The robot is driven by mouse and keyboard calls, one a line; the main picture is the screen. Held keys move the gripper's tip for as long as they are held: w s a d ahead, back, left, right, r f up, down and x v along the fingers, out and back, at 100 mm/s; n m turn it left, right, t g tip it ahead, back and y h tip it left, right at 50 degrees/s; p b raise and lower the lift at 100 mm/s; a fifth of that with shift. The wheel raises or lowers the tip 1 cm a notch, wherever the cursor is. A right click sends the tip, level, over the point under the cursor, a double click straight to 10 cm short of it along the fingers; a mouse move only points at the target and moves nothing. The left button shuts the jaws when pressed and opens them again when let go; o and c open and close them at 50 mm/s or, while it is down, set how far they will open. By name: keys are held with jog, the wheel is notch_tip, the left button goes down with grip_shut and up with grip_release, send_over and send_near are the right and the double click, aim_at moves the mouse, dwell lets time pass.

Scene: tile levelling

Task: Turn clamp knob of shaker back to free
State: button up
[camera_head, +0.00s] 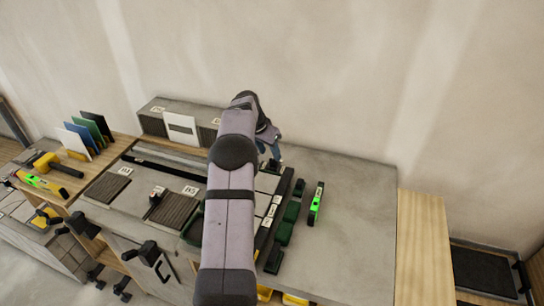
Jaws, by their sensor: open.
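My gripper (270,157) is at the far side of the grey bench, pointing down, partly hidden behind my own arm. Its fingers look open, and I see nothing held between them. I cannot clearly single out the shaker or its clamp knob. Dark knob-like parts show along the bench's front edge, one at the left (82,226) and one nearer the middle (147,251), both well apart from my gripper. I cannot tell which device they belong to. My arm hides the middle of the bench and part of what lies below the gripper.
The grey bench (350,220) is clear at right, beyond a green level (316,204) and dark green blocks (288,222). Dark ribbed tiles (173,212) lie left of my arm. A grey block (153,123) stands behind. A yellow mallet (57,164) lies far left.

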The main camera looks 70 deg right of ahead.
aim_at(273, 160)
jog(key=shift+p+x, duration=0.95)
jog(key=shift+x, duration=1.65)
jog(key=c, duration=1)
